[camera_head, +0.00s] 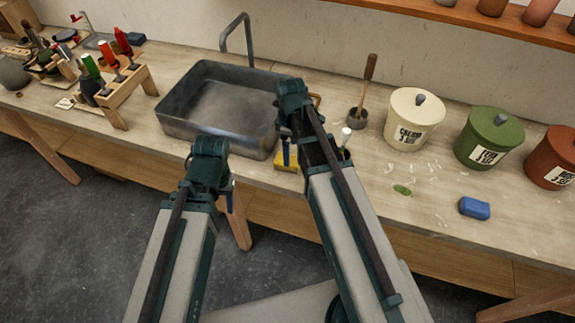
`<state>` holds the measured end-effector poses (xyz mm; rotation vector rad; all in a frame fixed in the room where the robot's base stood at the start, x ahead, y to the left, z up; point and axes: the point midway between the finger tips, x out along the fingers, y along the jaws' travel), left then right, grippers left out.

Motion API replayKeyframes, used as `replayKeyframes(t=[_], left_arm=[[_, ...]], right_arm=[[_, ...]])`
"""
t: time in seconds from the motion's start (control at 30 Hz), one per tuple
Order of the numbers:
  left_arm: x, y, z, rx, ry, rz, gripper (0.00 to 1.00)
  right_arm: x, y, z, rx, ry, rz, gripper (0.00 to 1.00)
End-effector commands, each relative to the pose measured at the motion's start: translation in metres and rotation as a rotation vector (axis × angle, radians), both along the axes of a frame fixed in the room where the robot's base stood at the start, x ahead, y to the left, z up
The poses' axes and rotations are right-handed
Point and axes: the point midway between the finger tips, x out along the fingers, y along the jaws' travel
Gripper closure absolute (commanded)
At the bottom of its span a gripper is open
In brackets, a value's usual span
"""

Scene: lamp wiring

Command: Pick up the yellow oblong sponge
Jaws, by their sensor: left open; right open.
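The yellow oblong sponge (282,165) lies on the bench in front of the metal sink's right corner. It is partly hidden by my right gripper and arm. My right gripper (289,152) is open, with a finger directly over or beside the sponge; whether it touches cannot be told. My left gripper (210,182) is open and empty, in front of the bench's front edge, left of the sponge.
A metal sink (172,124) with a tap (248,38) stands behind the grippers. To the right are cream (405,130), green (480,150) and red (553,160) canisters. A blue block (474,208) and small green piece (402,190) lie on the bench.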

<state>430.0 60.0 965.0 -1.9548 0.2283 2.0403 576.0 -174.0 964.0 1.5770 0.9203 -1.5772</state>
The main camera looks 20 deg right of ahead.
Motion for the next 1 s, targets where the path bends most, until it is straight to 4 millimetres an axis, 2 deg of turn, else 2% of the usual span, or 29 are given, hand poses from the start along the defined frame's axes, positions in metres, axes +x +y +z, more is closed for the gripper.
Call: replayKeyframes(t=[0.17, 0.5, 0.8, 0.87, 1.0], left_arm=[[0.000, 0.000, -0.010, 0.000, 0.000, 0.000, 0.50], [0.000, 0.000, -0.051, 0.000, 0.000, 0.000, 0.50], [0.000, 0.000, -0.051, 0.000, 0.000, 0.000, 0.50], [0.000, 0.000, -0.051, 0.000, 0.000, 0.000, 0.50], [0.000, 0.000, -0.051, 0.000, 0.000, 0.000, 0.50]], right_arm=[[-0.002, 0.001, -0.010, 0.000, 0.000, 0.000, 0.00], [-0.006, 0.004, -0.050, 0.000, 0.000, 0.000, 0.00], [-0.006, 0.004, -0.051, 0.000, 0.000, 0.000, 0.00], [-0.006, 0.004, -0.051, 0.000, 0.000, 0.000, 0.07], [-0.006, 0.004, -0.051, 0.000, 0.000, 0.000, 0.32]])
